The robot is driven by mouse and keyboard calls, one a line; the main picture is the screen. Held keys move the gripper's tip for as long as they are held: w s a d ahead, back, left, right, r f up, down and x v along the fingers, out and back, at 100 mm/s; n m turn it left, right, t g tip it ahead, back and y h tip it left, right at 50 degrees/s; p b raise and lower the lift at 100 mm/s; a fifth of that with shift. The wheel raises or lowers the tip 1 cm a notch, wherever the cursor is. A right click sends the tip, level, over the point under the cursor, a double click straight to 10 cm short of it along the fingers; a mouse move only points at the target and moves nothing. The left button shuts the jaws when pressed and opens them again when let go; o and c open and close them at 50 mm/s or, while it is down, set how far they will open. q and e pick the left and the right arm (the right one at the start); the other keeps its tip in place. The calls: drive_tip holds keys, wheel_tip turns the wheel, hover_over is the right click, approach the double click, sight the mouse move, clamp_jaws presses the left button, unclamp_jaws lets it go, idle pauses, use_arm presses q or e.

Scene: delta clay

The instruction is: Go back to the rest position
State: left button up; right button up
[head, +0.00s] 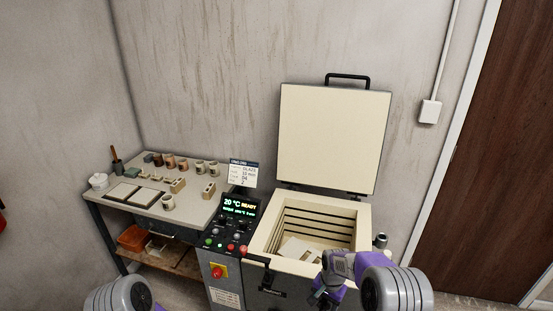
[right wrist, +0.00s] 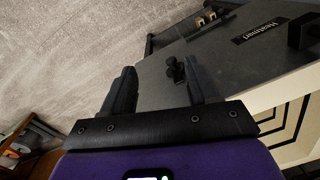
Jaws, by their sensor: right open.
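My right gripper (head: 325,296) is low in the head view, at the front right of the open kiln (head: 256,238). In the right wrist view its two dark fingers (right wrist: 162,88) stand apart with nothing held between them. The kiln's grey front panel, with a small black knob (right wrist: 174,68) and a label (right wrist: 259,32), lies beyond the fingers. I cannot tell how far the fingers are from the panel. Of my left arm only a rounded grey link shows at the bottom left of the head view; its gripper is out of view.
The kiln lid (head: 333,138) stands raised. A pale piece (head: 299,249) lies inside the kiln. The control panel (head: 238,209) reads 20 °C. A worktable (head: 200,213) with several cups and blocks stands at left. A door (head: 510,160) is at right.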

use_arm(q)
wheel_tip(320, 180, down, 8)
drive_tip(key=b, duration=0.7)
drive_tip(key=shift+w, duration=0.4)
use_arm(e)
drive_tip(key=s+a+f+n+y, duration=0.1)
drive_tip(key=s+a+f+n, duration=0.1)
drive_tip(key=s+f, duration=0.8)
drive_tip(key=s+a+f+n+y, duration=0.2)
drive_tip(key=s+f, duration=0.7)
drive_tip(key=s, duration=0.6)
drive_tip(key=shift+s+a+f+t+y, duration=0.2)
drive_tip(key=shift+a+f+t+y, duration=0.15)
drive_tip(key=shift+a, duration=0.5)
